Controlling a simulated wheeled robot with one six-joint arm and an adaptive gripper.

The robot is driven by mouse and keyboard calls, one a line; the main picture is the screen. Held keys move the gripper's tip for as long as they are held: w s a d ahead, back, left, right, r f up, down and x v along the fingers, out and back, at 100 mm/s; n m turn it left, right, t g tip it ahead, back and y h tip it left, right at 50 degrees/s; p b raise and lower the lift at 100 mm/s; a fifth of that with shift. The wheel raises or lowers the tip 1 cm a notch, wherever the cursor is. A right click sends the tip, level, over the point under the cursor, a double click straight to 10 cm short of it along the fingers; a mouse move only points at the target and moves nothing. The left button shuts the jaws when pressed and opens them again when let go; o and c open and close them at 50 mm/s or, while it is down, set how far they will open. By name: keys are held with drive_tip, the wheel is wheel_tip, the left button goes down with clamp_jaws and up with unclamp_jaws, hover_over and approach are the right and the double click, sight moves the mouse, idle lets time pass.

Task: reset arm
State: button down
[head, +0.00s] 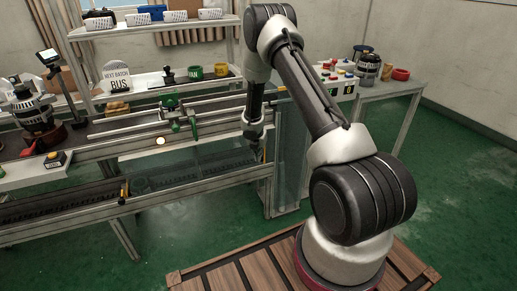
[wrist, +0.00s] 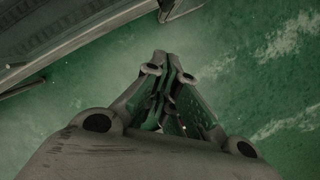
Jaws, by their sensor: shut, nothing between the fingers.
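My arm rises from its base at the right in the head view and bends over at the top. Its forearm hangs down beside the line, with my gripper (head: 258,152) at its lower end, pointing down in front of the rails and glass panel. The wrist view shows my gripper (wrist: 170,65) with its fingers together and nothing between them. Beneath it in that view is green floor, with a metal edge of the line at the upper left.
The conveyor line (head: 90,205) runs along the left. A glass panel (head: 291,150) stands close to my forearm. A side table (head: 385,90) holds a red bowl (head: 401,74). Green floor at right is clear.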

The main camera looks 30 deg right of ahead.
drive_tip(key=shift+v, duration=2.35)
drive_tip(key=s+d+r+m+g+h, duration=0.1)
drive_tip(key=s+d+r+m+g, duration=0.15)
drive_tip(key=s+m, duration=0.45)
drive_tip(key=s+d+r+m+g, duration=0.1)
drive_tip(key=s+r+m, duration=0.3)
drive_tip(key=s+m, duration=0.3)
drive_tip(key=s+a+r+m+t+y, duration=0.1)
drive_tip(key=s+r+m, duration=0.3)
drive_tip(key=s+r, duration=0.5)
drive_tip(key=s+a+r+m+t+y, duration=0.1)
drive_tip(key=s+a+r+m+t, duration=0.2)
drive_tip(key=s+r, duration=0.5)
drive_tip(key=s+a+r+m+t+y, duration=0.1)
drive_tip(key=s+r+m, duration=0.5)
drive_tip(key=r, duration=1)
drive_tip(key=s+a+t, duration=0.1)
drive_tip(key=s+a, duration=0.1)
drive_tip(key=s, duration=0.1)
drive_tip(key=shift+s+a, duration=0.25)
drive_tip(key=shift+s, duration=0.1)
drive_tip(key=shift+r, duration=0.1)
